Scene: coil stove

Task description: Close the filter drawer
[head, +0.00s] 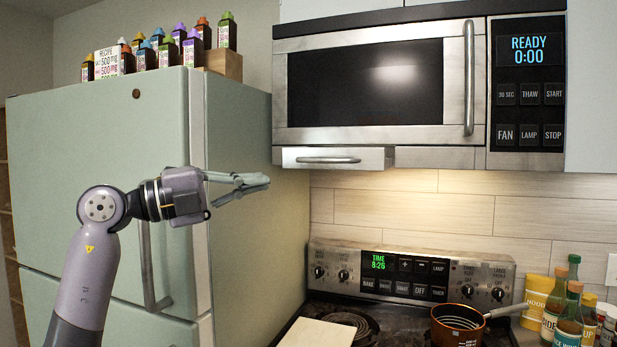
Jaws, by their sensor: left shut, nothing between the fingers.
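The filter drawer (372,155) is a metal front with a horizontal bar handle under the left part of the microwave (280,90). It stands out forward from the panel to its right, so it is open by some amount. My left gripper (264,182) is shut and empty. In the picture its fingertips point right and lie just below and left of the drawer's left end. They appear apart from it, though the depth gap is hard to tell. My right gripper is not in view.
A pale green fridge (80,150) with several bottles on top stands left, behind my arm. Below is the coil stove (410,275) with a pan (457,325) and a pale board (318,332). Several bottles (570,310) stand at the right. The space above the stove is clear.

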